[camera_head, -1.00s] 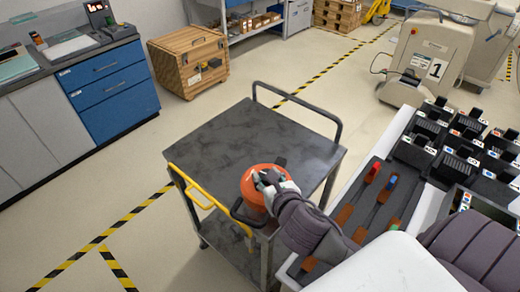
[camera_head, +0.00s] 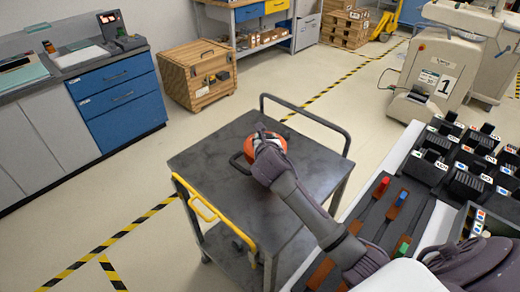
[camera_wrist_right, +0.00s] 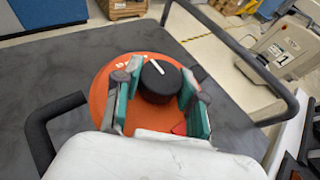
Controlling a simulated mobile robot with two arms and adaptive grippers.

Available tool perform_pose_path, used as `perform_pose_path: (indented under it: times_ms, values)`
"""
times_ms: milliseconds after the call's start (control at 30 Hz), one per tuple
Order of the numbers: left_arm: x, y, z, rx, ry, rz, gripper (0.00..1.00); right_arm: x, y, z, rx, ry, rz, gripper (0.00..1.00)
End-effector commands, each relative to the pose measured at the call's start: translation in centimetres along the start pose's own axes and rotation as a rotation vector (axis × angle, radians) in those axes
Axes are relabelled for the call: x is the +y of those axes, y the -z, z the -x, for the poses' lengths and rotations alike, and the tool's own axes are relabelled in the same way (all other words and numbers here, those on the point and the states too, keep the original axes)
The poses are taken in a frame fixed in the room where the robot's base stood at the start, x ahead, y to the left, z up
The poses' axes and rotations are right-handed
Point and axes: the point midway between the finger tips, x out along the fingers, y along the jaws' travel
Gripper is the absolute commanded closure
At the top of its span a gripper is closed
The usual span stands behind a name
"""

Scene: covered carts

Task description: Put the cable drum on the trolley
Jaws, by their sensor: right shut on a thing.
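The cable drum (camera_head: 277,139) is an orange disc with a black knob and a black side handle. It is over the dark top of the trolley (camera_head: 215,167), near the middle. Whether it touches the top I cannot tell. My right gripper (camera_head: 262,141) is on it from above. In the right wrist view, the gripper's two fingers (camera_wrist_right: 158,95) are closed on either side of the black knob (camera_wrist_right: 160,78), with the orange disc (camera_wrist_right: 98,97) beneath. The trolley has a black rail at the back and a yellow handle at the front. My left gripper is not in view.
A white worktop (camera_head: 410,145) with several black bins and small tools stands at the right. A wooden crate (camera_head: 198,77) stands behind the trolley. A blue-drawered cabinet (camera_head: 120,100) is at the left. Bare floor surrounds the trolley's left side.

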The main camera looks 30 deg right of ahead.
Motion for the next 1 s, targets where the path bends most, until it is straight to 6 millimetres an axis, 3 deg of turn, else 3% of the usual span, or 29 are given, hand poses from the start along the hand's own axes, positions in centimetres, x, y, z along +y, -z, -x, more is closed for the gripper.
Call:
perform_pose_path:
  times_ms: [200, 333, 600, 967, 1000]
  values:
    - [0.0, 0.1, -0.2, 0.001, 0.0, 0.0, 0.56, 1.4, 0.4, -2.7, -0.004, 0.0, -0.002, 1.0]
    - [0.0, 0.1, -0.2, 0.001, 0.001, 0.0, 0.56, 1.6, 0.9, -3.2, -0.003, -0.001, -0.001, 1.0]
    - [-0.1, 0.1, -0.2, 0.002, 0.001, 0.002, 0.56, 1.6, 4.1, -4.5, -0.003, -0.001, 0.0, 1.0]
    - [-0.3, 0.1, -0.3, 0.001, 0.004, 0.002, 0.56, 1.6, 4.3, -4.6, -0.005, -0.002, 0.001, 1.0]
    - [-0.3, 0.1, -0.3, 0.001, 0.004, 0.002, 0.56, 1.6, 4.6, -4.6, -0.001, -0.001, 0.001, 0.56]
